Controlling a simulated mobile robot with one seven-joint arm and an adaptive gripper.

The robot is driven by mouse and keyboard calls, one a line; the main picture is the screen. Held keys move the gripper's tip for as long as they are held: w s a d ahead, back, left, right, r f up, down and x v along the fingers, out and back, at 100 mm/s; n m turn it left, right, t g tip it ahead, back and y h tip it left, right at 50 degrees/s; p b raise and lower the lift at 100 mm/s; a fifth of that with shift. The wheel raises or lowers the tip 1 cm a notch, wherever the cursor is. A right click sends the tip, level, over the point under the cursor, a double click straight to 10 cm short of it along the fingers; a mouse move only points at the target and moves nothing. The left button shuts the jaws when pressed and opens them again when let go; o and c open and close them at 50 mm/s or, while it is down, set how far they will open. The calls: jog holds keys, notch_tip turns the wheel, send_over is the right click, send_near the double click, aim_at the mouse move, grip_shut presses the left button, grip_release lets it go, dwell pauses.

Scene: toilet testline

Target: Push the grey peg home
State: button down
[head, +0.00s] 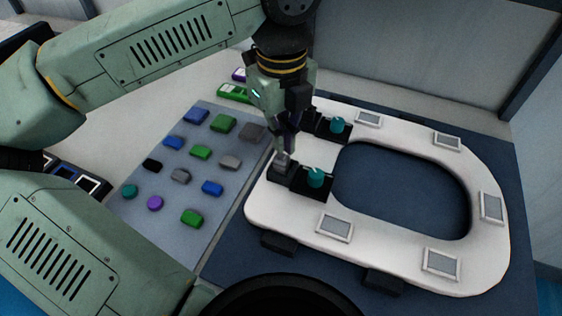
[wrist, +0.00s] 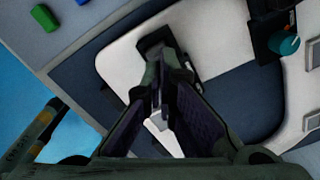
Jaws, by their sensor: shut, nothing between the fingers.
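The white toilet seat ring (head: 385,263) lies flat on a dark blue mat. Two black hinge blocks sit at its left end, each with a teal knob: the near block (head: 312,192) and the far block (head: 320,118). A short light grey piece (head: 283,159), apparently the grey peg, stands upright at the left part of the near block, right under my fingertips. My gripper (head: 285,148) is shut and points down over it, with nothing between the fingers. In the wrist view my gripper (wrist: 160,72) covers much of the near block; I cannot tell the peg's depth there.
A grey tray (head: 135,222) with several green, blue, grey, black, teal and purple pieces lies left of the seat. Green and purple items (head: 233,92) lie behind it. Framed pale pads (head: 335,228) sit on the seat. A grey wall panel (head: 430,60) stands behind.

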aim_at(282, 156)
jog(key=shift+f+b, duration=1.35)
dwell(1.0)
jog(key=shift+r, duration=0.15)
dwell(0.3)
notch_tip(282, 156, up, 8)
jog(key=p, duration=0.4)
jog(key=shift+p, duration=0.35)
dwell(0.6)
